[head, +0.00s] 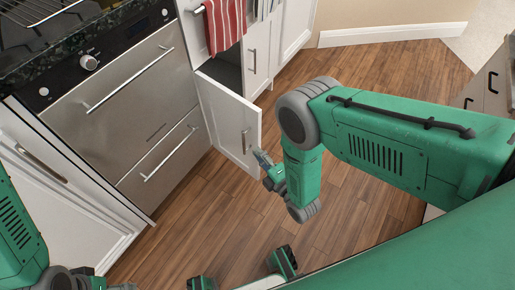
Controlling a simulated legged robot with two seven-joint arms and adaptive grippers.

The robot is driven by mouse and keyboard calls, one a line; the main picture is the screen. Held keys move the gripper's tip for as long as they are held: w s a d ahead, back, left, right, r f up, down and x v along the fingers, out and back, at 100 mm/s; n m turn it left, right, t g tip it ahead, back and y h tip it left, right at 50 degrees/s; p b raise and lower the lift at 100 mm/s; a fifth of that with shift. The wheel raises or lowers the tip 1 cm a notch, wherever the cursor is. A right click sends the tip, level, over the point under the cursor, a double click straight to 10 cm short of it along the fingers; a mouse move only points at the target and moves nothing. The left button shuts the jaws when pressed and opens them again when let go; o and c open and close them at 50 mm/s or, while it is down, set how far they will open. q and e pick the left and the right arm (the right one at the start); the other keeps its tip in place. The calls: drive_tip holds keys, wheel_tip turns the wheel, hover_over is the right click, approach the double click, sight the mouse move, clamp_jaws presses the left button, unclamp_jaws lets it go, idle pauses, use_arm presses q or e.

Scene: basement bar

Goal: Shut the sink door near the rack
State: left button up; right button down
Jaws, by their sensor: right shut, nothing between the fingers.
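The white sink door (226,117) stands swung open into the room, low in the middle of the head view, with a metal bar handle (244,141) near its free edge. The dark inside of the cabinet (226,68) shows behind it. A towel rack with a red striped towel (224,22) is just above the opening. My right gripper (260,160) is shut and empty, close to the door's free edge near the handle. I cannot tell whether it touches the door. My left arm shows at the lower left; its fingers are out of frame.
A steel oven front with drawers (125,97) stands left of the door, below a dark stove top. Another white cabinet door (257,56) is closed beyond the opening. The wooden floor (355,210) is clear. A cabinet (488,85) stands at the right edge.

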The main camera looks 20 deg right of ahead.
sight(251, 128)
drive_tip(key=shift+w+d+b, duration=0.15)
drive_tip(key=shift+w+b, duration=0.3)
drive_tip(key=shift+w, duration=1.3)
drive_tip(key=shift+w+d+b, duration=0.15)
drive_tip(key=shift+w+b, duration=0.3)
drive_tip(key=shift+w, duration=1.25)
drive_tip(key=shift+w+d+b, duration=0.15)
drive_tip(key=shift+w+b, duration=0.3)
drive_tip(key=shift+w, duration=1.3)
